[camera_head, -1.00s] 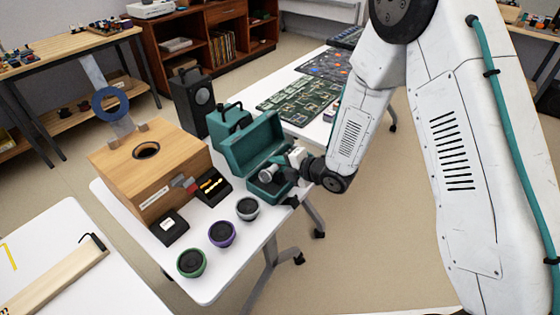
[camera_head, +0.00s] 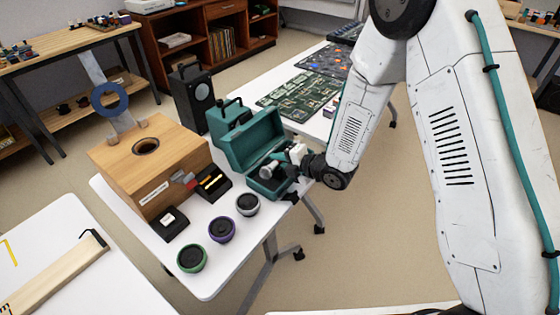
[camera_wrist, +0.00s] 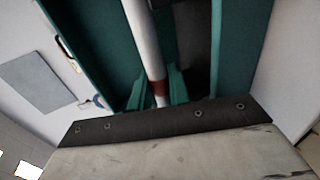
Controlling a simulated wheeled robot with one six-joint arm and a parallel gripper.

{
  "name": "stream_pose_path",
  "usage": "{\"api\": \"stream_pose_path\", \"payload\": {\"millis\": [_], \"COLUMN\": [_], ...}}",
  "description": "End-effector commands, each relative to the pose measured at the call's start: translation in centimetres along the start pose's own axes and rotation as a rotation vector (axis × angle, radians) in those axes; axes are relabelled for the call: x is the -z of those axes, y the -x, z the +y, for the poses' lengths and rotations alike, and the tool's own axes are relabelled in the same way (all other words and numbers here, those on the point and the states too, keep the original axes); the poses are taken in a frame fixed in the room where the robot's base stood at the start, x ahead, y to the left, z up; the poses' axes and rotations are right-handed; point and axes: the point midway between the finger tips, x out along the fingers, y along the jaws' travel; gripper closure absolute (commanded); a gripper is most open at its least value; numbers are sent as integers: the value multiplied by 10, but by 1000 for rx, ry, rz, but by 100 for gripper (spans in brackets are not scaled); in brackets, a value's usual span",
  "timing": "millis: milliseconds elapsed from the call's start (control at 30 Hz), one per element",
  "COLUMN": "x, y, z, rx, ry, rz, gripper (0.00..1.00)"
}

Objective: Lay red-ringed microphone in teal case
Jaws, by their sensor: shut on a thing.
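The teal case (camera_head: 236,152) stands open on the white table, with its lid raised at the back. My gripper (camera_head: 284,169) is at the open case, over its right part. The wrist view shows the white microphone (camera_wrist: 143,32) with a red ring (camera_wrist: 160,88) near its lower visible end. My gripper (camera_wrist: 158,92) is shut on the microphone, with teal pieces on both sides of the ring. The microphone lies along the dark case interior; whether it touches the bottom I cannot tell. Its far end is out of the wrist view.
A wooden box (camera_head: 185,150) with a round hole stands left of the case. Small round speakers, green (camera_head: 192,258), purple (camera_head: 222,229) and grey (camera_head: 247,205), sit along the front edge. A black speaker (camera_head: 193,98) and a second teal container (camera_head: 222,124) stand behind. Circuit boards (camera_head: 300,92) lie farther back.

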Motion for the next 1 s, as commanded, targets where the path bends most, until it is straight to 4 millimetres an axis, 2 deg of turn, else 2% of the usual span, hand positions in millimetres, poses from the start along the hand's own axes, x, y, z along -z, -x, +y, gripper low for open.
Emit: {"api": "stream_pose_path", "payload": {"millis": [700,733,800,833,1000], "x": [0,0,0,0,0], "y": [-2,-2,-2,-2,-2], "z": [-3,-3,-3,-3,-4], "rx": [-1,-1,-1,-1,1], "ry": [0,0,0,0,0], "rz": [0,0,0,0,0], "gripper": [100,79,59,56,56]}}
